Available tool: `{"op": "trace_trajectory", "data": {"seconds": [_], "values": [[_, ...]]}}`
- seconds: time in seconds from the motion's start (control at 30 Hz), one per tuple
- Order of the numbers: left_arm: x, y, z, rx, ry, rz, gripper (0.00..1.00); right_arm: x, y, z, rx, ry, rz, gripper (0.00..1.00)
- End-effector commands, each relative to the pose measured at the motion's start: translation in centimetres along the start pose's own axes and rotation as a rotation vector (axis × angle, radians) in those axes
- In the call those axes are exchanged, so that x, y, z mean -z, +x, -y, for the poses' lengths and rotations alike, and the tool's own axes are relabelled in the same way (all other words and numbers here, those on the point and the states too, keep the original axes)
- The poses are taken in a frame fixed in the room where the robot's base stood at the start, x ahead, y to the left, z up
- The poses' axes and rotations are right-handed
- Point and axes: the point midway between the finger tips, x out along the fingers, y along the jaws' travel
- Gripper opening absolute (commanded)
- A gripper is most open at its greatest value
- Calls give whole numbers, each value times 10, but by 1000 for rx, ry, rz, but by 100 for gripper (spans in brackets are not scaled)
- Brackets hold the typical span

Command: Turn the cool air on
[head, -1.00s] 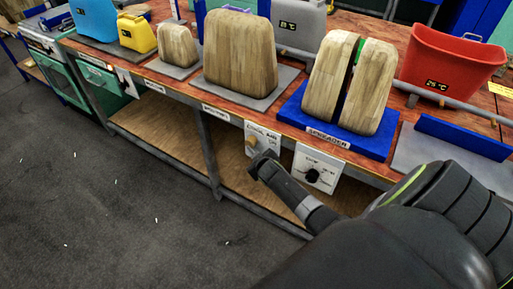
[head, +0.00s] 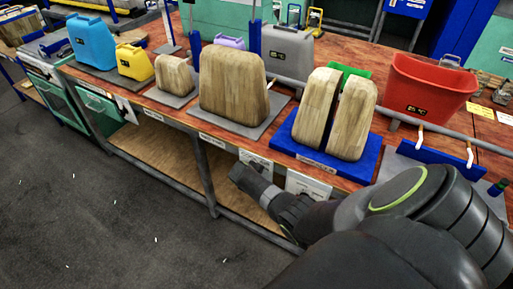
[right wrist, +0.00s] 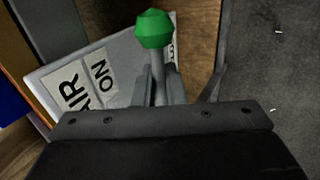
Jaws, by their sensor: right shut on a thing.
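A lever with a green faceted knob (right wrist: 154,28) on a grey stem stands out from a white panel in the right wrist view. The panel (right wrist: 118,92) carries labels reading "AIR" and "ON". My right gripper (right wrist: 158,82) is shut on the lever's stem, below the knob. In the head view the same panel (head: 257,160) hangs on the front edge of the bench, and my right gripper (head: 238,173) is in front of it and hides the lever. My left gripper is not in view.
A second white panel (head: 310,184) is close to the right, partly behind my arm. Above, the bench holds a blue spreader base (head: 367,162) with two wooden blocks, a red bin (head: 430,82) and several containers. Open floor (head: 110,220) lies to the left.

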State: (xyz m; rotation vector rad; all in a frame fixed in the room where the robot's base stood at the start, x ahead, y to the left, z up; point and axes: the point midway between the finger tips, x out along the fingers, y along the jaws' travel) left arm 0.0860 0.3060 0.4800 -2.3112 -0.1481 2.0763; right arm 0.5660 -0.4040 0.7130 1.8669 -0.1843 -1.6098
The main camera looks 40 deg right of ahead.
Motion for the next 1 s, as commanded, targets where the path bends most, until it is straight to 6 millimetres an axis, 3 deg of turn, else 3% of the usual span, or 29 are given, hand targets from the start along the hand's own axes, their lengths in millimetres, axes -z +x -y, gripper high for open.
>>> {"op": "trace_trajectory", "data": {"seconds": [0.6, 0.63, 0.77, 1.0], "values": [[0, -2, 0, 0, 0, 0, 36, 0, -2, -2, -1, -25, 38, 0], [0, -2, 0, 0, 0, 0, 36, 0, -2, -2, -1, -25, 37, 12], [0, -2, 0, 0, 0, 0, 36, 0, -2, -2, -1, -25, 36, 28], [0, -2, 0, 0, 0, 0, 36, 0, -2, -2, -1, -24, 36, 28]]}}
